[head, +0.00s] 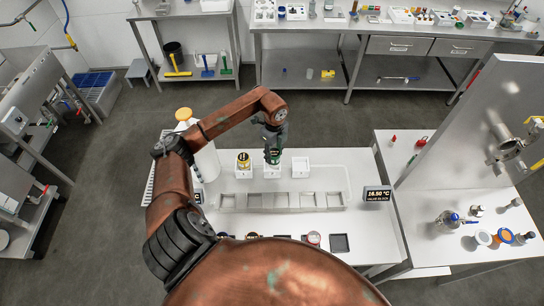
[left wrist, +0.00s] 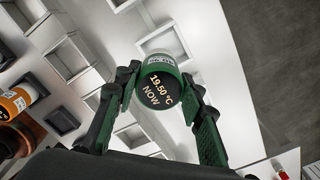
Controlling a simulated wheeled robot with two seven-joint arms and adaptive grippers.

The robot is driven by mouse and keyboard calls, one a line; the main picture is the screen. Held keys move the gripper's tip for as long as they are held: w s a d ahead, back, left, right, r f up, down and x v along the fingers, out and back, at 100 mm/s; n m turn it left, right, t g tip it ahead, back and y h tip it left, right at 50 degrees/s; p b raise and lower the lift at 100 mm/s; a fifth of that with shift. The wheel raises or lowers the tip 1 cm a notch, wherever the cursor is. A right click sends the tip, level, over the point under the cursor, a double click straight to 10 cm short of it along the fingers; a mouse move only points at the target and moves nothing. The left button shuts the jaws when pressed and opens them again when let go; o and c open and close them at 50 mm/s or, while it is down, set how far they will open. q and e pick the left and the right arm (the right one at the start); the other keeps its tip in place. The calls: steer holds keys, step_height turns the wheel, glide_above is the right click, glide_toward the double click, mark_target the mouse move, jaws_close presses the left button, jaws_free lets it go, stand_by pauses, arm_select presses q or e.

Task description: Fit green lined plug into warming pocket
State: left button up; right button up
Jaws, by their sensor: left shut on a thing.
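The green lined plug (left wrist: 158,88) is in my left gripper (left wrist: 164,82) in the left wrist view. It has a green band, a pale end and a dark face reading "19.50 °C NOW". The fingers are shut on its sides. In the head view my left gripper (head: 273,147) is above the middle white pocket block (head: 272,172), with the plug (head: 273,156) pointing down at it. I cannot tell whether the plug's lower end is inside the pocket. The right white block (head: 300,167) looks empty. My right gripper is not in view.
A pale tray (head: 335,208) with several square recesses lies in front of the blocks. A display (head: 378,195) stands at the right, and a white bottle (head: 205,160) at the left.

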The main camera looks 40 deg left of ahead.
arm_select(q)
steer(key=shift+w+a+f, duration=0.25)
steer(key=shift+a+f, duration=0.35)
steer(key=shift+f, duration=0.1)
step_height(320, 180, down, 3)
steer(key=shift+a+f+p, duration=0.1)
steer(key=shift+f+p, duration=0.1)
steer(key=shift+p, duration=0.6)
steer(key=shift+f, duration=0.1)
steer(key=o, duration=1.3)
steer(key=shift+o, duration=0.2)
steer(key=shift+r, duration=0.25)
step_height(320, 180, up, 12)
steer(key=b, duration=0.3)
steer(key=shift+f, duration=0.15)
